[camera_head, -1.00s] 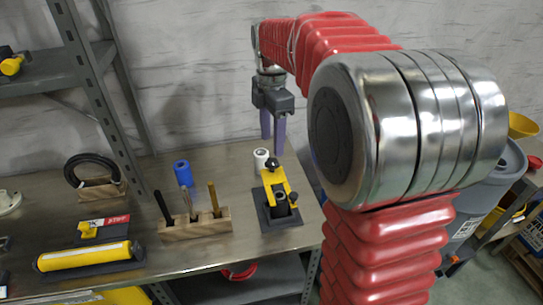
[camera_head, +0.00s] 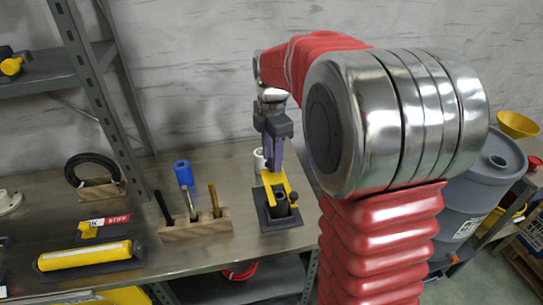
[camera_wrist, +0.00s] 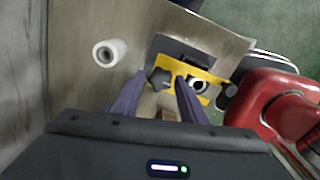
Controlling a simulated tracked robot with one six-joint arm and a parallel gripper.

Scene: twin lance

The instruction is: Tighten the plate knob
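A yellow plate (camera_head: 273,179) lies on a dark base (camera_head: 285,222) on the bench; it also shows in the wrist view (camera_wrist: 186,76). In the wrist view, a dark lobed knob (camera_wrist: 158,80) sits on the plate's left part. My gripper (camera_wrist: 159,79) is open, with its purple fingers on either side of this knob. I cannot tell if they touch it. In the head view, my gripper (camera_head: 274,168) points down over the plate's far end and hides that knob. A second dark knob (camera_head: 293,197) is at the near end, beside a round grey socket (camera_head: 282,205).
A white roll (camera_head: 258,158) stands just left of my gripper. A wooden block (camera_head: 196,228) with upright tools and a blue cylinder (camera_head: 182,172) are further left. A yellow cylinder (camera_head: 85,255) lies near the front. A grey barrel (camera_head: 470,195) stands right of the bench.

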